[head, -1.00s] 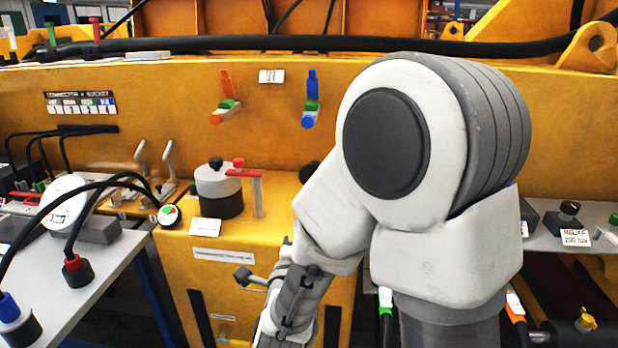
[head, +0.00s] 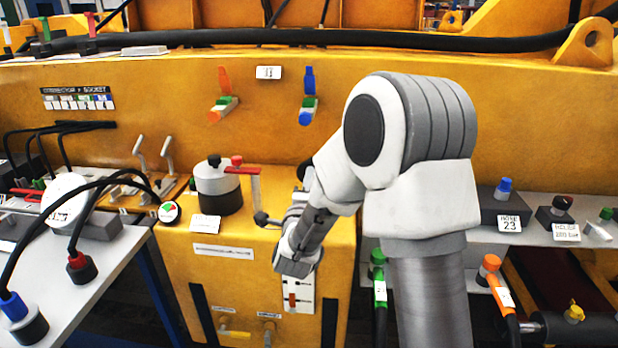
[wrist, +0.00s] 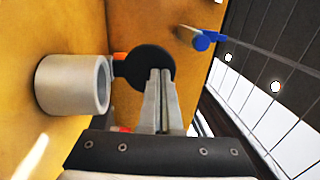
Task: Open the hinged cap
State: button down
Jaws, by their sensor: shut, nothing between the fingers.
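In the wrist view, the hinged cap (wrist: 143,72) is a round black disc on a small orange hinge (wrist: 119,60). It stands swung aside from a grey cylindrical neck (wrist: 65,86), whose round mouth is uncovered. My gripper (wrist: 160,73) is shut and empty, with its fingertips in front of the disc's lower right part. I cannot tell whether they touch it. In the head view, my arm hides the gripper and most of this spot. Only a dark piece (head: 304,168) shows beside the arm, perhaps the cap.
A blue-ended handle (wrist: 203,40) is at the upper right in the wrist view. Valves line the right shelf.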

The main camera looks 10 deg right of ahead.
jog(key=w+g+p, duration=0.1)
jog(key=w+r+g, duration=0.1)
jog(key=shift+w+d+g+y+p, duration=0.1)
jog(key=shift+d+g+y+p, duration=0.25)
jog(key=shift+g+y+p, duration=0.05)
dwell(0.4)
jog(key=shift+r, duration=0.15)
dwell(0.4)
